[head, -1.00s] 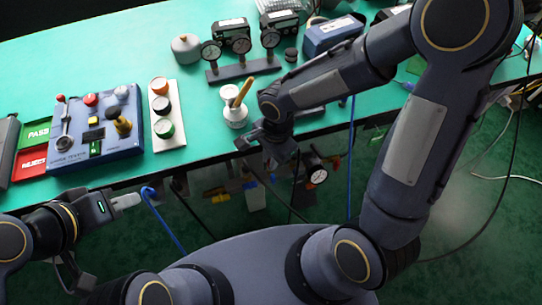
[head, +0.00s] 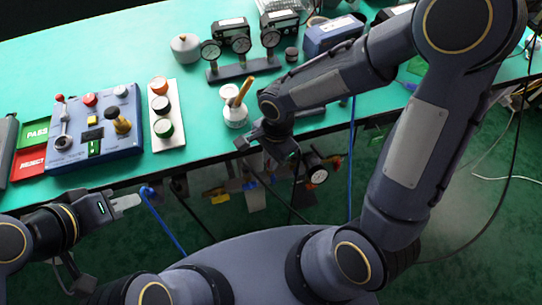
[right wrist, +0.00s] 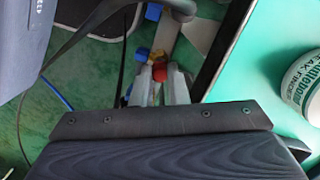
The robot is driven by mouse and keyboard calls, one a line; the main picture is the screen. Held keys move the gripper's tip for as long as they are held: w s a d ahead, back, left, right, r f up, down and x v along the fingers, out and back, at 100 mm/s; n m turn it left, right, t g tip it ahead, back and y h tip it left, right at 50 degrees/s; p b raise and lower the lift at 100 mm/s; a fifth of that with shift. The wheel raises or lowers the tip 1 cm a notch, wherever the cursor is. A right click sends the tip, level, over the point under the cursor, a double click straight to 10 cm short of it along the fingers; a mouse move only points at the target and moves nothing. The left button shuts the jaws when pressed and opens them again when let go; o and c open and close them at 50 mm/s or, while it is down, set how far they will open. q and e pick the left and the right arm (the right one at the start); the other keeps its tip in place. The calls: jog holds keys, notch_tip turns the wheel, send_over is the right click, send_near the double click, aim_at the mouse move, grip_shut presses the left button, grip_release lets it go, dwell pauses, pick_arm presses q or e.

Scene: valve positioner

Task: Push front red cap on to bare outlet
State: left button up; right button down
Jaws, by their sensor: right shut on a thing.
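In the right wrist view, a red cap (right wrist: 160,73) sits between the pale fingertips of my right gripper (right wrist: 161,80), which is shut on it.
A round gauge (head: 316,176) hangs below the table edge beside my right gripper. A white pot (head: 235,115) stands on the green table (head: 200,180) close to that arm. A blue control box (head: 98,125) and a button strip (head: 166,115) are further left. A blue hose (head: 165,222) hangs in front.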

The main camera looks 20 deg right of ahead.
jog(key=shift+f+b, duration=0.5)
jog(key=shift+f, duration=0.05)
jog(key=c, duration=1.3)
grip_release()
jog(key=shift+c, duration=0.2)
notch_tip(320, 180, up, 8)
jog(key=p, duration=0.1)
jog(key=s+d+r+n+t+y+p, duration=0.1)
jog(key=s+d+r+n+t+p, duration=0.2)
jog(key=s+d+r+n, duration=0.2)
jog(key=s+d+r+n+t+y+p, duration=0.1)
jog(key=s+d+r+n+t+p, duration=0.2)
jog(key=r, duration=0.6)
jog(key=s+d+n, duration=0.2)
jog(key=n, duration=0.1)
jog(key=shift+s+d+r+n+y, duration=0.25)
jog(key=shift+d+r+n+y, duration=0.05)
jog(key=shift+d, duration=0.05)
